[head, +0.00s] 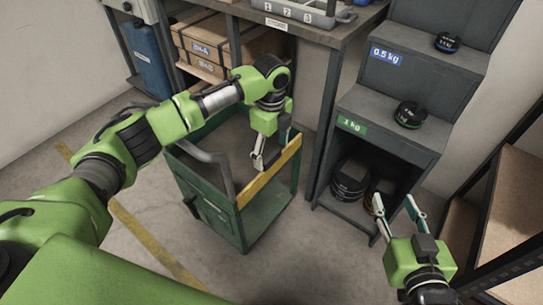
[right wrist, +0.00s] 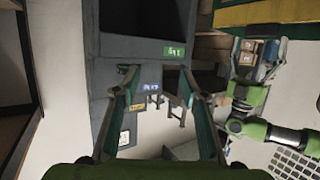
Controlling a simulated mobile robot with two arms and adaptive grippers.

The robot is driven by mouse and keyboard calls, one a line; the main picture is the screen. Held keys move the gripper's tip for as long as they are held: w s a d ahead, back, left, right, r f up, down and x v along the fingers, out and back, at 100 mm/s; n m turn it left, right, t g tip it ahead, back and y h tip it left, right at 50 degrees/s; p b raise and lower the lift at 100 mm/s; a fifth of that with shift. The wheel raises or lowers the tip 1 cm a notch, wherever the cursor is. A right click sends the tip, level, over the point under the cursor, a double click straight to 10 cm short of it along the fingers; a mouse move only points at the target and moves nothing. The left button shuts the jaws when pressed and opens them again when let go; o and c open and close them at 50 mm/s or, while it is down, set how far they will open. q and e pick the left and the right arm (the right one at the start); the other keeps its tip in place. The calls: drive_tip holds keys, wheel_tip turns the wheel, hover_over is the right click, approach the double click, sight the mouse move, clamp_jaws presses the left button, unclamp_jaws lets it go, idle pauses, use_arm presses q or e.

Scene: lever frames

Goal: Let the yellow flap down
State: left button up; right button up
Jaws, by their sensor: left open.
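The yellow flap (head: 270,175) is a long narrow panel along the upper right side of a green cart (head: 222,212). It stands at the height of the cart's top edge. My left gripper (head: 259,163) points down over the cart, right beside the flap's inner side. Its jaws are open; I cannot tell whether a finger touches the flap. My right gripper (head: 395,207) is open and empty, to the right of the cart and in front of the grey shelf. Its spread fingers also show in the right wrist view (right wrist: 158,74).
A grey stepped shelf (head: 375,145) with black weights (head: 410,115) stands right of the cart. A workbench (head: 300,30) with boxes (head: 205,42) below is behind it. A wooden rack (head: 510,205) is at the far right. The floor in front is clear.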

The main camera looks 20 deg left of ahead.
use_arm(q)
drive_tip(key=shift+f, duration=0.9)
use_arm(e)
drive_tip(key=r, duration=0.1)
drive_tip(key=r+t, duration=0.1)
drive_tip(key=w+r, duration=0.1)
drive_tip(key=shift+a+t+y, duration=0.3)
